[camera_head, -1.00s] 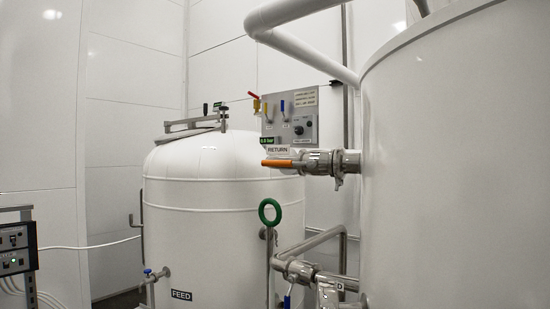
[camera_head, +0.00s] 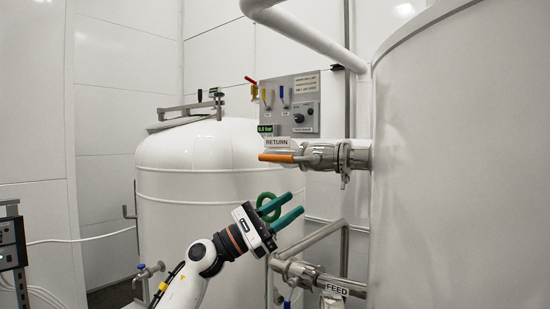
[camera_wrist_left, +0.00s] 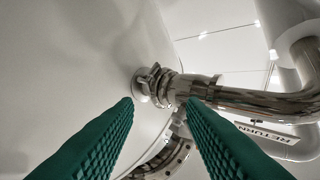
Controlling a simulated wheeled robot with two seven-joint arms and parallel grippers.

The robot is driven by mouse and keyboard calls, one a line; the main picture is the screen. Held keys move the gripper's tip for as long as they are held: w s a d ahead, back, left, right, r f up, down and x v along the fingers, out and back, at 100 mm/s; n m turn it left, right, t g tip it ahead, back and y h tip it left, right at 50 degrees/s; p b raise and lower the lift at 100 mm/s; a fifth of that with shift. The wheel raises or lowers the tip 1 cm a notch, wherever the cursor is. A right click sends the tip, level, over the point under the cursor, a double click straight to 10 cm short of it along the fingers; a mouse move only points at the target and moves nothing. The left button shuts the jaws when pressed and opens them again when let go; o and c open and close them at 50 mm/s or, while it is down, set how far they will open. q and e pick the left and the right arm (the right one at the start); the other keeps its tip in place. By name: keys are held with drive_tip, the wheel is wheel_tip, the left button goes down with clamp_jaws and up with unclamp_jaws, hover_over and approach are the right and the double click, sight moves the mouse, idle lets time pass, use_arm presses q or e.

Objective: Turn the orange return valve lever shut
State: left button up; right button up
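The orange return valve lever (camera_head: 276,158) points left from the steel return valve (camera_head: 318,155), roughly level, just under the white RETURN label (camera_head: 282,144). The valve sits on a pipe stub coming out of the large right tank. My left gripper (camera_head: 297,203), with green fingers, is below the lever and apart from it, fingers pointing up to the right. The fingers are spread with nothing between them. In the left wrist view the open fingers (camera_wrist_left: 160,102) frame the pipework, and the RETURN label (camera_wrist_left: 262,134) shows on the right. I cannot make out the lever there. My right gripper is out of view.
The large white tank (camera_head: 460,150) fills the right side. A smaller white tank (camera_head: 190,160) stands behind my arm. The lower feed pipe (camera_head: 300,272) runs below, and a control panel (camera_head: 290,108) is above the lever.

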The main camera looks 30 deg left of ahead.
sight(269, 157)
use_arm(q)
drive_tip(key=s+a+r+m+g+y, duration=0.45)
drive_tip(key=s+a+r+m, duration=0.35)
drive_tip(key=a+r+m, duration=0.3)
drive_tip(key=shift+m+t, duration=0.3)
drive_tip(key=shift+t, duration=0.05)
drive_tip(key=p+x, duration=0.1)
drive_tip(key=x, duration=0.2)
drive_tip(key=p+x, duration=0.2)
drive_tip(key=x, duration=0.2)
drive_tip(key=p+x, duration=0.1)
drive_tip(key=x, duration=0.3)
drive_tip(key=shift+w+a+f, duration=0.15)
drive_tip(key=shift+a+f, duration=0.1)
drive_tip(key=shift+a, duration=0.05)
drive_tip(key=shift+w+d+f+p, duration=0.1)
drive_tip(key=shift+w+d+p, duration=0.25)
drive_tip(key=shift+w, duration=0.15)
drive_tip(key=shift+c, duration=0.6)
clamp_jaws()
